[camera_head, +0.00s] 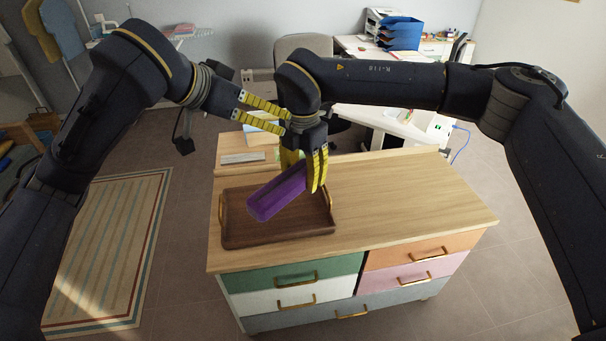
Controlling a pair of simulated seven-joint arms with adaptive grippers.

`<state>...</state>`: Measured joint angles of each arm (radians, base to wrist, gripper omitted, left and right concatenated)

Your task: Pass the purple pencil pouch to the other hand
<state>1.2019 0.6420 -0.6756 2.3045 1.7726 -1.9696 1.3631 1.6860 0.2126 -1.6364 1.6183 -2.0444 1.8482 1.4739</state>
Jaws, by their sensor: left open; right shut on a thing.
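The purple pencil pouch (275,196) is a long soft-looking block, held tilted above the brown wooden tray (280,235). My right gripper (318,172) has yellow fingers and points down, shut on the upper right end of the pouch. My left gripper (266,105) is open and empty. Its yellow fingers point right, close beside the wrist of my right gripper and above the pouch, apart from it. The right gripper hides part of the pouch's far end.
The tray with brass-coloured handles stands on a wooden-topped dresser (420,200) with coloured drawers. A grey flat object (242,158) lies behind the tray. The dresser top to the right is clear. A white desk (400,125) stands behind.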

